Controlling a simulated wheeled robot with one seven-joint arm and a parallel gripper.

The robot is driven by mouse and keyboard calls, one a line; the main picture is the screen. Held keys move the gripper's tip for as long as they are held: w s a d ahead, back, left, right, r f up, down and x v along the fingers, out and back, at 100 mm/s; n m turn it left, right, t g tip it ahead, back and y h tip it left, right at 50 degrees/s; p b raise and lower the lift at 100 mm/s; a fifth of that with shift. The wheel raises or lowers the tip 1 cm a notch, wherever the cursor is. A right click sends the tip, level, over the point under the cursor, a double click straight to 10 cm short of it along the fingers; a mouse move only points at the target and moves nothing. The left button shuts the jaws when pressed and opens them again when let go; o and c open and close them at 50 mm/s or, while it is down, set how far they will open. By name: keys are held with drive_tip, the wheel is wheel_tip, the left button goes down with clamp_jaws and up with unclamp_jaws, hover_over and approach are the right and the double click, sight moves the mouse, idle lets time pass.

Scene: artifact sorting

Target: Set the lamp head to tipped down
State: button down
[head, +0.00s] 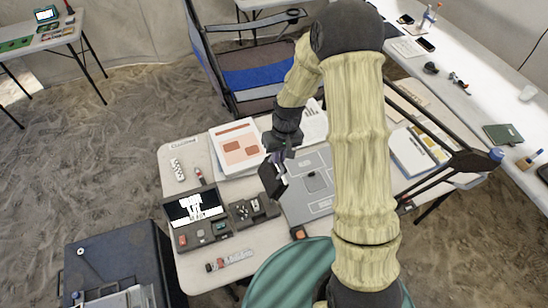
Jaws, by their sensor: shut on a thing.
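A dark jointed stand that looks like the lamp's arm (436,184) shows at the right of the near table, with a thick dark joint and a blue-grey knob (497,154) at its end. Part of it passes behind my pale arm. My gripper (276,160) is over the middle of the table, pointing down. It is shut on a small dark boxy piece (270,181) with a pale side face. I cannot tell if this piece is the lamp head, nor its tilt. Any link between it and the stand is hidden by my arm.
The near table holds a grey board (303,212), an orange-marked sheet (239,146), an open dark case (196,213), a small dark tray (253,210) and small items. A folding chair (248,78) stands behind. A dark blue chest (110,262) is at lower left. A long white table runs along the right.

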drive_tip(key=shift+w+d+f+b, duration=0.25)
drive_tip(key=shift+d+f+b, duration=0.2)
drive_tip(key=shift+d, duration=0.3)
drive_tip(key=shift+w+d+f+b, duration=0.2)
drive_tip(key=shift+d+f+b, duration=0.25)
drive_tip(key=shift+d, duration=0.3)
drive_tip(key=c, duration=1.5)
unclamp_jaws()
drive_tip(key=shift+d, duration=0.1)
wheel_tip(320, 180, up, 17)
drive_tip(key=d+b, duration=0.1)
drive_tip(key=b, duration=0.2)
drive_tip(key=shift+w+d+r, duration=0.2)
drive_tip(key=shift+w+d, duration=0.1)
drive_tip(key=shift+d, duration=0.1)
